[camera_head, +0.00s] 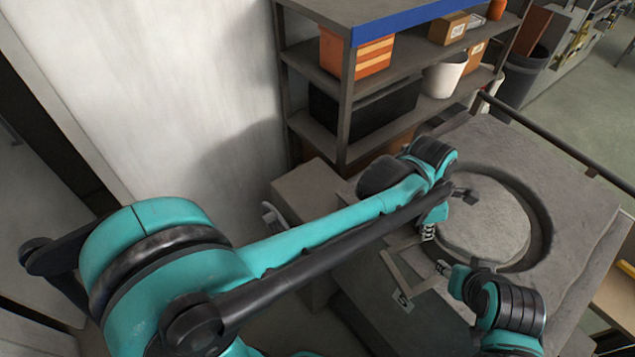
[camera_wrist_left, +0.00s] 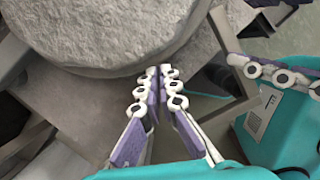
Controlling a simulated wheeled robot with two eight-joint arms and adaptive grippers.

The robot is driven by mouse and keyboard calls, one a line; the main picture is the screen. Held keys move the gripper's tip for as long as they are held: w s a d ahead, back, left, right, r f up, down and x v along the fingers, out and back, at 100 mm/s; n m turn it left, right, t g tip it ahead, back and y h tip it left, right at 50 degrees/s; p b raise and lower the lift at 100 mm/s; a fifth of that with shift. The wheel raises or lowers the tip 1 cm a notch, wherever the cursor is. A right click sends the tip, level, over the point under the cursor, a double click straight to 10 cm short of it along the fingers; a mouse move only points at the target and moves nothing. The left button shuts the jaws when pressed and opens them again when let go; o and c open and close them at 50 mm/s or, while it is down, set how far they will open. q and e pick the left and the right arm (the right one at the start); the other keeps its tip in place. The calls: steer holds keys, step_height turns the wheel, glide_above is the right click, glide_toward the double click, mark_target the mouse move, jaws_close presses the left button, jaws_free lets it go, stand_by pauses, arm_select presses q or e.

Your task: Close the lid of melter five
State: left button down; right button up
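The melter (camera_head: 570,215) is a rough grey block with a round recess. A thick, rough grey round lid (camera_head: 485,222) lies over the recess, and a dark crescent gap shows along its right side. The lid's edge also fills the top of the left wrist view (camera_wrist_left: 110,25). My left gripper (camera_head: 429,233) is beside the lid's near left edge. In the left wrist view its fingertips (camera_wrist_left: 159,72) are together with nothing visible between them. My right gripper (camera_head: 442,268) is just below it, near an angular beige bracket (camera_head: 400,275); its finger opening is unclear.
A label plate (camera_head: 403,300) sits by the bracket. A dark rail (camera_head: 555,140) runs along the melter's far side. A shelf rack (camera_head: 345,110) with boxes and a white bucket (camera_head: 444,75) stands behind. A pale wall (camera_head: 170,90) is at the left.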

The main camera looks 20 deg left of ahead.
mark_target(457, 232)
arm_select(q)
steer(key=d, duration=0.2)
steer(key=w+d, duration=0.2)
steer(key=d, duration=0.1)
steer(key=shift+d+f+b, duration=0.15)
steer(key=shift+d+b, duration=0.15)
arm_select(e)
steer(key=shift+d+f, duration=0.1)
steer(key=shift+f, duration=0.4)
arm_select(q)
steer(key=shift+w+d, duration=0.25)
steer(key=shift+d, duration=0.45)
arm_select(e)
steer(key=shift+a, duration=0.25)
